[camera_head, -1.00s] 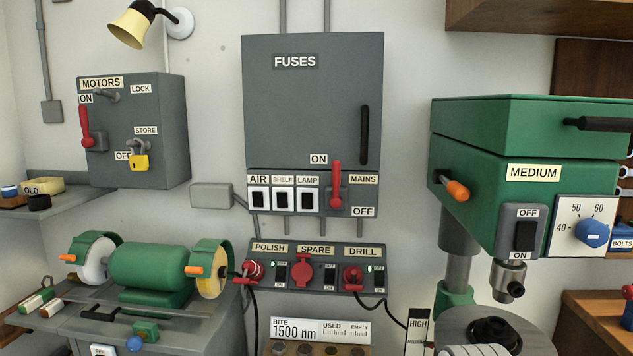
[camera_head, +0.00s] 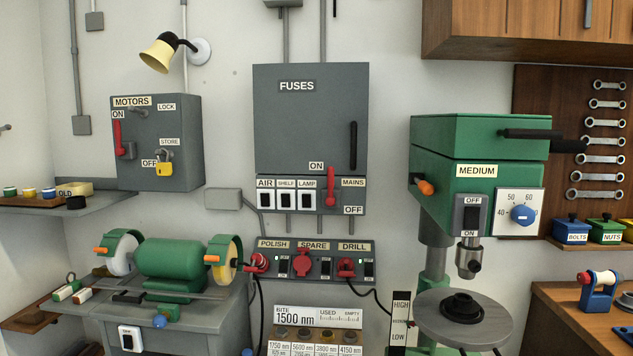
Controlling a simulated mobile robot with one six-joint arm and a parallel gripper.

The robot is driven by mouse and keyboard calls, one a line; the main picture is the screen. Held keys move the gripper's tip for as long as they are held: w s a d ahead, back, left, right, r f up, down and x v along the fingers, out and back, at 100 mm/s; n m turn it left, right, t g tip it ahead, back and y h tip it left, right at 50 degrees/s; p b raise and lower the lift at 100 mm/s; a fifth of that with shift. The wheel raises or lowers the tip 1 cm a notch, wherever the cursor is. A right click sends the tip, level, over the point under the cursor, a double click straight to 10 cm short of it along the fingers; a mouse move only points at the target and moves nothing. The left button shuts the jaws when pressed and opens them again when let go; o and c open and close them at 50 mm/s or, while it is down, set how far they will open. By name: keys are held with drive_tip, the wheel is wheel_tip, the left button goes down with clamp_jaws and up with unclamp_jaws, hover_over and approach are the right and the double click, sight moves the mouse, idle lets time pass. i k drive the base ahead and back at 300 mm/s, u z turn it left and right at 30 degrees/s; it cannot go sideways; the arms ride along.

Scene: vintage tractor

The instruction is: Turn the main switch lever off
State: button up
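The red MAINS lever (camera_head: 331,185) is on the right of the switch strip at the bottom of the grey FUSES box (camera_head: 305,130). It points up, with its tip beside the ON label (camera_head: 316,166). The OFF label (camera_head: 354,210) is below and to its right. A second red lever (camera_head: 118,138) is on the grey MOTORS box (camera_head: 172,130) at the left, and it also points up by its ON label. My gripper is not in view.
A yellow padlock (camera_head: 163,169) hangs on the MOTORS box. A green drill press (camera_head: 480,140) stands right of the FUSES box and juts forward. A socket strip (camera_head: 325,265) is below the box, and a bench grinder (camera_head: 168,262) is lower left. The wall around the FUSES box is mostly clear.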

sight(330, 200)
drive_tip(key=z, duration=0.15)
drive_tip(key=i, duration=0.95)
drive_tip(key=u, duration=0.1)
